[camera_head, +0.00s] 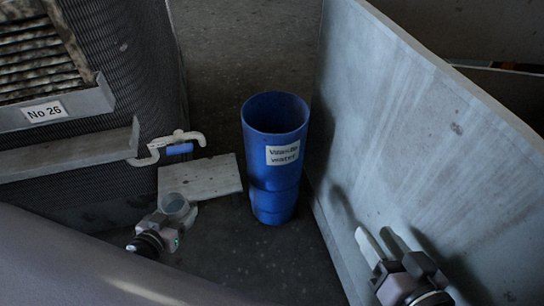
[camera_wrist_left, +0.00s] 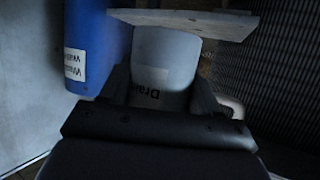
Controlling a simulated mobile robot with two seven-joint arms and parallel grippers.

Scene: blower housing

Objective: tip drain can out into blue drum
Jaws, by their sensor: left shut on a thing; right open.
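The drain can (camera_head: 176,207) is a small grey cup with its open mouth facing up in the head view. My left gripper (camera_head: 172,222) is shut on it; in the left wrist view the can (camera_wrist_left: 165,62) sits between the fingers (camera_wrist_left: 160,92) with a partly hidden "Drai" label. I cannot tell what is inside. The blue drum (camera_head: 272,165) stands upright and open-topped, with a white label, to the right of the can and apart from it. It also shows in the left wrist view (camera_wrist_left: 97,35). My right gripper (camera_head: 382,247) is open and empty, by the grey panel.
A tall grey panel (camera_head: 410,130) rises right of the drum. A pale slab (camera_head: 200,177) lies behind the can, below a pipe (camera_head: 168,143) with a blue valve handle (camera_head: 179,149). A mesh-sided unit marked No 26 (camera_head: 45,111) stands left. Dark floor (camera_head: 225,60) is clear behind.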

